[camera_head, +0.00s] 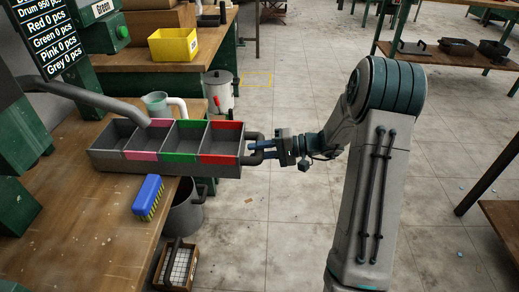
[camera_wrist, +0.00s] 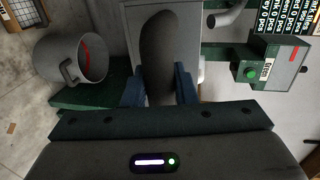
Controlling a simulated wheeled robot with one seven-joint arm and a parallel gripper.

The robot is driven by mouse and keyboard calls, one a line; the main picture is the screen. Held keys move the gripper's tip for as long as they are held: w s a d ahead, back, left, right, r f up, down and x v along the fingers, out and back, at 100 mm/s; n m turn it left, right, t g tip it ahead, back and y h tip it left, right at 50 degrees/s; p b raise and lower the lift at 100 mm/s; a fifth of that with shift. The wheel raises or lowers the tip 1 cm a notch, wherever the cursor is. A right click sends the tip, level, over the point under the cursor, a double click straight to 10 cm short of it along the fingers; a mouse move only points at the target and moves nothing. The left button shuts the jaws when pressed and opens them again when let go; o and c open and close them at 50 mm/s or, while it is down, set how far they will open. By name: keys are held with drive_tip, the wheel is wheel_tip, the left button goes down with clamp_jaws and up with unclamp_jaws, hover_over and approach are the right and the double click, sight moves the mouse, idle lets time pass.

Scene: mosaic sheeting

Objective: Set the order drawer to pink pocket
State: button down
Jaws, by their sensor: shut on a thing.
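The order drawer (camera_head: 108,161) is a long grey tray on the wooden bench, with its right end out past the bench edge. Its pockets run left to right: plain grey, pink-rimmed (camera_head: 141,155), green-rimmed (camera_head: 181,158) and red-rimmed (camera_head: 219,160). A grey pipe (camera_head: 95,97) comes from the left, and its end lies at the back of the pink pocket; I cannot tell its exact alignment. My gripper (camera_head: 262,148) is shut on the dark handle (camera_head: 252,136) at the drawer's right end. In the wrist view the handle (camera_wrist: 158,55) is between both fingers.
A blue brush (camera_head: 148,197) lies on the bench in front of the drawer. A metal bucket (camera_head: 187,215) and a crate (camera_head: 177,266) are below the bench edge. A sign (camera_head: 55,40) reads zero for each colour.

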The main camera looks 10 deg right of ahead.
idle(0.3)
drive_tip(key=c, duration=1.2)
unclamp_jaws()
drive_tip(key=shift+d, duration=0.1)
drive_tip(key=shift+d, duration=0.1)
drive_tip(key=p+v, duration=0.2)
drive_tip(key=v, duration=1.1)
drive_tip(key=shift+d, duration=0.25)
drive_tip(key=shift+r, duration=0.15)
